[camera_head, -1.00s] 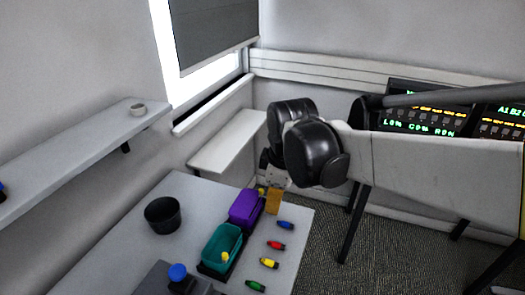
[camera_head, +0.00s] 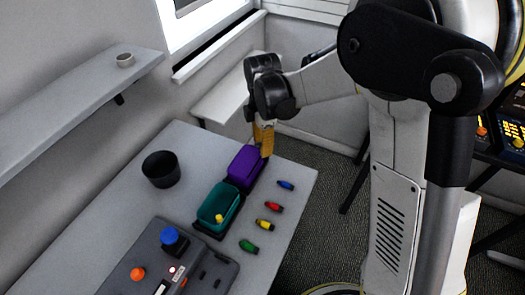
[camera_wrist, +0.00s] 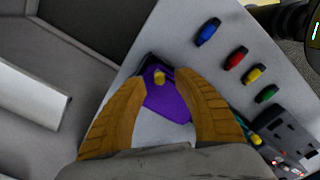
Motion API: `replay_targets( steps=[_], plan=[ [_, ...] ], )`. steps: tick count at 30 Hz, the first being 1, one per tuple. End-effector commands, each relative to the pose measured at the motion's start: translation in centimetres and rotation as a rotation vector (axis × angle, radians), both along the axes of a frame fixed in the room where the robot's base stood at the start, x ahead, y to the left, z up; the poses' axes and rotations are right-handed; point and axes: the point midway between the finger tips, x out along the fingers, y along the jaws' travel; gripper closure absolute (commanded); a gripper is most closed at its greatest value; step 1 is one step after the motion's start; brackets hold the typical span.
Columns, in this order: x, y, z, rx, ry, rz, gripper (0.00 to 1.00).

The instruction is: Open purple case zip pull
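The purple case (camera_head: 245,165) lies closed on the grey table, behind the teal case. In the wrist view, the purple case (camera_wrist: 170,103) shows between the two orange fingers, with its yellow zip pull (camera_wrist: 159,77) near the end between the fingertips. My gripper (camera_head: 265,148) is at the far right end of the purple case in the head view, and hides the zip pull there. In the wrist view my gripper (camera_wrist: 162,80) is open, one finger on each side of the pull. I cannot tell whether the fingers touch the case.
The teal case (camera_head: 217,207) stands open with a yellow pull. Blue, red, yellow and green connectors (camera_head: 286,185) lie in a row along the right. A black cup (camera_head: 161,169) stands left. A dark box with a blue button (camera_head: 170,236) is in front. A wall shelf (camera_head: 85,95) overhangs the left.

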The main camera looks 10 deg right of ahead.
Motion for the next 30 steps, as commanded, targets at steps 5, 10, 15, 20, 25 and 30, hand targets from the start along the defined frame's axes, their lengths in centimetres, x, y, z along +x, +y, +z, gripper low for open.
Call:
replay_targets(
  steps=[5,10,15,20,25,30],
  plan=[
    [0.0,0.0,-1.8,0.000,0.000,-0.001,0.63],
    [0.0,0.0,-2.0,0.000,0.000,-0.001,0.63],
    [0.0,0.0,-2.0,0.000,0.000,-0.001,0.67],
    [0.0,0.0,-2.0,0.000,0.000,-0.001,1.00],
    [0.0,0.0,-2.0,0.000,0.000,-0.001,1.00],
    [-1.0,0.7,-2.0,0.000,0.000,0.002,1.00]
  ],
)
